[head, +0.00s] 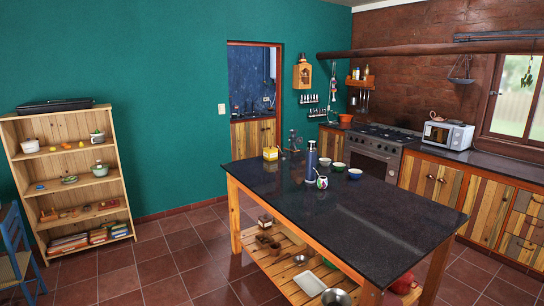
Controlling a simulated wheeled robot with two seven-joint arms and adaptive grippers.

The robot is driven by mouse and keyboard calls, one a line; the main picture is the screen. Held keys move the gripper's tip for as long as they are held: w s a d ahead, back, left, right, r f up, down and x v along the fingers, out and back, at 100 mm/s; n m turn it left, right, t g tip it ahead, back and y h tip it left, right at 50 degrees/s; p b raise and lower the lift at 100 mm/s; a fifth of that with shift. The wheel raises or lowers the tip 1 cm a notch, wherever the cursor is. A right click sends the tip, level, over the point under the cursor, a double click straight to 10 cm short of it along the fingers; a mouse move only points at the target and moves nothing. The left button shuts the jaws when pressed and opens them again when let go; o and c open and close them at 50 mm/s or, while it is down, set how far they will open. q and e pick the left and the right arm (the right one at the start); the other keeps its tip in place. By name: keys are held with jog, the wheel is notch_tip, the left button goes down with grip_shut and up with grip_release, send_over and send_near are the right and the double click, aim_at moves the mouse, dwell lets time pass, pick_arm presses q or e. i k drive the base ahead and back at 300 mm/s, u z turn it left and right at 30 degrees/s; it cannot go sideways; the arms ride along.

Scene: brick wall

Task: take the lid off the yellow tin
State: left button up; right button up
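A small yellow tin (270,155) stands on the far left corner of the dark-topped kitchen island (330,204). It looks boxy, with a paler part at the top. It is too small here to make out the lid clearly. Neither of my grippers is in view, and nothing touches the tin from my side.
A blue bottle (311,160), a patterned mug (322,182) and small bowls (355,173) stand right of the tin. A dark grinder-like object (294,141) is behind. The island's near top is clear. Shelves (74,177) stand left, with open floor between.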

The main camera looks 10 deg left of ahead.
aim_at(273, 155)
jog(key=u, duration=1.15)
jog(key=i, duration=8.05)
jog(key=z, duration=2.5)
